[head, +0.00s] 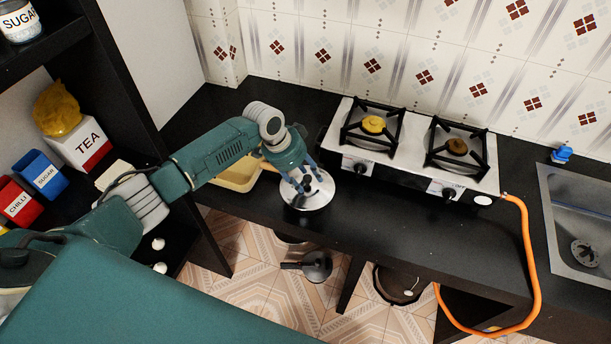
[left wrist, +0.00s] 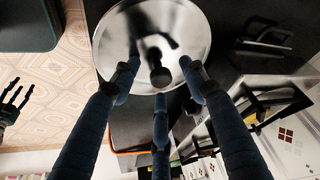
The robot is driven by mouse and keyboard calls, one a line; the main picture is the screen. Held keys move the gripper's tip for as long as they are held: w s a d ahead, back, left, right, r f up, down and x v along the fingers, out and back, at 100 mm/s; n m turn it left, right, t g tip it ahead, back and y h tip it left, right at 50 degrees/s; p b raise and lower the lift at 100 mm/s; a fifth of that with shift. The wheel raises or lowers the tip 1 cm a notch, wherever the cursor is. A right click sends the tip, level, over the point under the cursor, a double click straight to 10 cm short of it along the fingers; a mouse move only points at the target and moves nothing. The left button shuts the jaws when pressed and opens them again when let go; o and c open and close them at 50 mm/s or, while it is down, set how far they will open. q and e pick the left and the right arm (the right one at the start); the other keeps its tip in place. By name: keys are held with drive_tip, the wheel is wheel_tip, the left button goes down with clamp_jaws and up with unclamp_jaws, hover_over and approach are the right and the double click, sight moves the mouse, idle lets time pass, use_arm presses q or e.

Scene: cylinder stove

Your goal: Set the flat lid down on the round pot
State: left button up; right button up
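The flat lid (head: 306,201) is a pale shiny disc with a dark knob, near the counter's front edge left of the stove. In the left wrist view the lid (left wrist: 190,25) fills the top middle. My left gripper (head: 303,183) is over the lid, its three blue fingers spread around the knob (left wrist: 158,76). Gaps show between fingertips and knob, so it looks open. A dark hand with spread fingers, apparently my right gripper (left wrist: 14,98), shows at the left edge of the left wrist view. I cannot make out the round pot under the lid; a brown round vessel (head: 380,290) stands below the counter.
The two-burner stove (head: 412,160) stands right of the lid, with an orange hose (head: 531,240) and a sink (head: 572,205) further right. A yellow tray (head: 238,178) lies behind my arm. A dark pan (head: 316,266) is below the counter. Shelves with tins stand at left.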

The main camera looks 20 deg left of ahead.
use_arm(q)
drive_tip(key=shift+r, duration=0.1)
drive_tip(key=v, duration=1.2)
